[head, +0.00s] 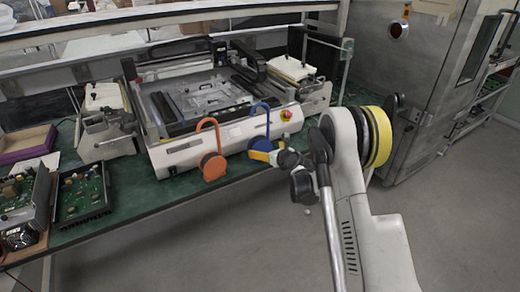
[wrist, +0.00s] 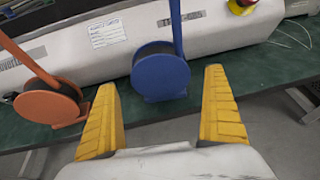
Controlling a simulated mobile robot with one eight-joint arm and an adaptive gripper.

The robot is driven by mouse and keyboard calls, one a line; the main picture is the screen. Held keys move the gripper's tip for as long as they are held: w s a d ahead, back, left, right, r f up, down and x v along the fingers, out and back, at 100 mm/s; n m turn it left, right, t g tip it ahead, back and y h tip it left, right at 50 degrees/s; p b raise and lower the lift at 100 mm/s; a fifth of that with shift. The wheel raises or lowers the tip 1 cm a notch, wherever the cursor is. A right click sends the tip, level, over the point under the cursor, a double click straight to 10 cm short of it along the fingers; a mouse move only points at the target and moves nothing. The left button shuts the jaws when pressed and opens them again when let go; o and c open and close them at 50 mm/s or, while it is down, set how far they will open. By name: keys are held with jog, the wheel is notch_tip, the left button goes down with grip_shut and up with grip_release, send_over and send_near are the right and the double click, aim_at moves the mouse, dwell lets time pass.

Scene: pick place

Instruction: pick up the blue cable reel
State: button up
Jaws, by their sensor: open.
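The blue cable reel (head: 260,143) stands upright on the green bench near its front edge, with a tall blue handle loop; my gripper partly hides its drum in the head view. In the wrist view the blue reel (wrist: 160,75) is ahead of the gap between my fingers, apart from them. My gripper (wrist: 165,115) is open and empty, its two yellow fingers spread. In the head view my gripper (head: 262,156) is just in front of the blue reel.
An orange cable reel (head: 212,165) stands just left of the blue one; in the wrist view it is beyond my left finger. A white machine (head: 180,152) stands close behind both reels. Circuit boards (head: 82,192) lie at the left of the green bench (head: 150,193). The floor in front is clear.

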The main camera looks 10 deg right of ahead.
aim_at(262, 148)
jog(key=b+x, duration=0.2)
jog(key=x, duration=0.3)
jog(key=shift+a+f+b, duration=0.1)
jog(key=shift+f+b, duration=0.15)
jog(key=shift+b, duration=0.05)
jog(key=shift+w, duration=0.35)
jog(key=c, duration=1.1)
